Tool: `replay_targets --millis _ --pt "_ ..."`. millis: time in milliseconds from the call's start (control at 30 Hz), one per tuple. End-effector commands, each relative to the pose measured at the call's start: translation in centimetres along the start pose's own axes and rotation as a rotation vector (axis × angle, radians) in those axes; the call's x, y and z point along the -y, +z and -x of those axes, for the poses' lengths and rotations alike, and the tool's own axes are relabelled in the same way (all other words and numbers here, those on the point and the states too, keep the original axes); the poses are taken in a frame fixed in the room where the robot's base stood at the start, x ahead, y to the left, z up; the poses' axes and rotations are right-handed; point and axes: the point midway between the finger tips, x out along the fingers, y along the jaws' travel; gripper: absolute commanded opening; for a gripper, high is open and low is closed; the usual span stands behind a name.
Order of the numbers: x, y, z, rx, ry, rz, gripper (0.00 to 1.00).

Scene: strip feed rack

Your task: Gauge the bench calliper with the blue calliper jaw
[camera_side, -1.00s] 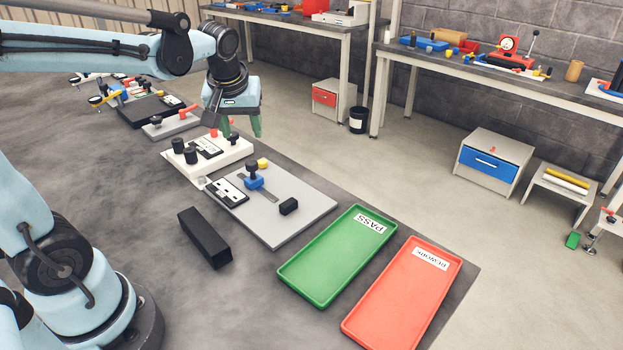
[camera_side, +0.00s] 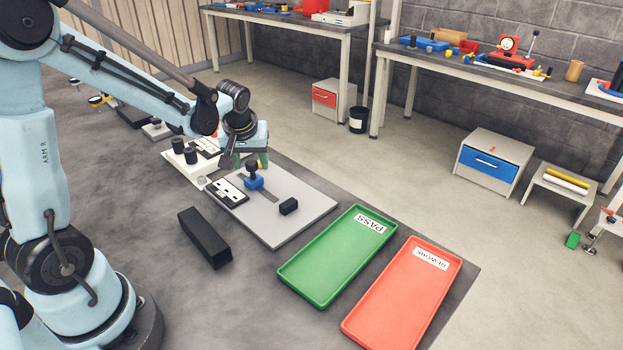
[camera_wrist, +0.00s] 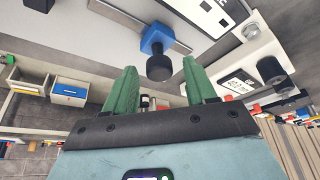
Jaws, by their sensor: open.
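The bench calliper is a grey plate (camera_side: 285,215) with a slot, a white scale card (camera_side: 227,192) and a black block (camera_side: 289,206). Its blue calliper jaw (camera_side: 254,183) sits on the slot and carries a black knob (camera_side: 251,167). In the wrist view the blue jaw (camera_wrist: 157,38) and the black knob (camera_wrist: 158,68) lie between and beyond the green fingertips. My gripper (camera_side: 245,160) is open and empty, just behind the knob in the side view. Its fingers (camera_wrist: 162,78) stand apart either side of the knob; contact is not visible.
A white fixture with black knobs (camera_side: 190,153) stands close to the left of the plate. A black bar (camera_side: 204,238) lies in front. A green PASS tray (camera_side: 310,284) and a red REWORK tray (camera_side: 385,318) lie to the right.

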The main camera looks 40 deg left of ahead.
Motion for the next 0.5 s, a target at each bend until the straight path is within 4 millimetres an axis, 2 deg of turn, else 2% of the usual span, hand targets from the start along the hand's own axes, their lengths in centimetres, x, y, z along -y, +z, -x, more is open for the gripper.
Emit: replay_targets --millis 300,500 --pt "0.0 0.0 -0.16 0.0 0.0 0.0 0.56" --pt "0.0 0.0 -0.15 0.0 0.0 0.0 0.25"
